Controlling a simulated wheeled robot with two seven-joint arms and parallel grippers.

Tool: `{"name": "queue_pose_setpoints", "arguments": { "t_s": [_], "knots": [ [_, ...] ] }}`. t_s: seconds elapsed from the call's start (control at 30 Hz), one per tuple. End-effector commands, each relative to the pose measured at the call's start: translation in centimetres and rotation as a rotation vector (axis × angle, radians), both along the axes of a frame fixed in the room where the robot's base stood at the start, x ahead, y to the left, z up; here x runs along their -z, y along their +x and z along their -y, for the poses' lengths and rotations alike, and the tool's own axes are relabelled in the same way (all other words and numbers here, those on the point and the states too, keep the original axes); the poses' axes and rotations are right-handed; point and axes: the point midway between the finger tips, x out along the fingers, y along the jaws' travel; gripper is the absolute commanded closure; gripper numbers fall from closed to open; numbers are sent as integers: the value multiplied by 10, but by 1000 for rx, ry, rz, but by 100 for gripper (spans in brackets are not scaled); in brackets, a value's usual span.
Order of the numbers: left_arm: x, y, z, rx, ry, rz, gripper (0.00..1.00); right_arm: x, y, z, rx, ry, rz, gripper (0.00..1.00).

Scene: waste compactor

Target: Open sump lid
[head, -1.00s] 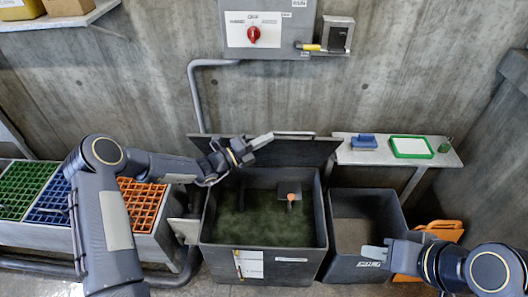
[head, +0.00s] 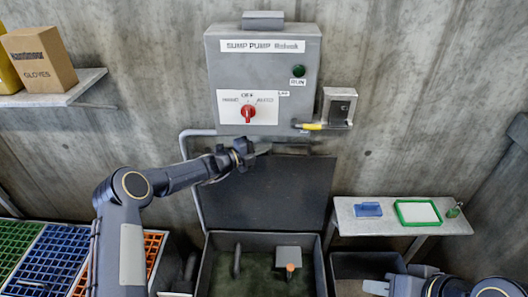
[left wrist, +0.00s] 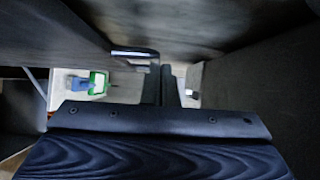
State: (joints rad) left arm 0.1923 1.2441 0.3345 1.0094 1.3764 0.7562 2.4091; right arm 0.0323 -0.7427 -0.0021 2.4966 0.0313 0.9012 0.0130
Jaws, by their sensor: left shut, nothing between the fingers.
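The sump lid (head: 275,195) is a dark flat panel standing nearly upright at the back of the open sump (head: 209,268), in front of the wall. A thin bar (head: 292,148) runs along its top edge. Greenish liquid shows inside the sump, with a grey float-like block and an orange tip (head: 290,268). My left gripper (head: 258,150) is shut and empty at the lid's top edge; whether it touches the lid is unclear. My right gripper (head: 376,287) is low at the right by the grey bin, its jaw state unclear.
A grey sump pump box (head: 262,75) with a red switch hangs on the wall just above the lid. A side shelf (head: 350,218) at right holds a blue block (head: 368,209) and a green-framed tray (head: 418,212). Coloured grates stand at left.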

Motion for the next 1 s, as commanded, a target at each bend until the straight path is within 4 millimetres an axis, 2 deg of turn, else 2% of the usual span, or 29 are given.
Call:
{"name": "queue_pose_setpoints", "arguments": {
  "t_s": [0.5, 1.0],
  "knots": [
    [0, 0, -3, 0, 0, 0, 100, 1, 0, 0, 0, 0, 0, 66],
    [-2, -39, -61, 0, 0, 0, 100, 17, 0, 0, 0, 0, 0, 66]
  ]
}}
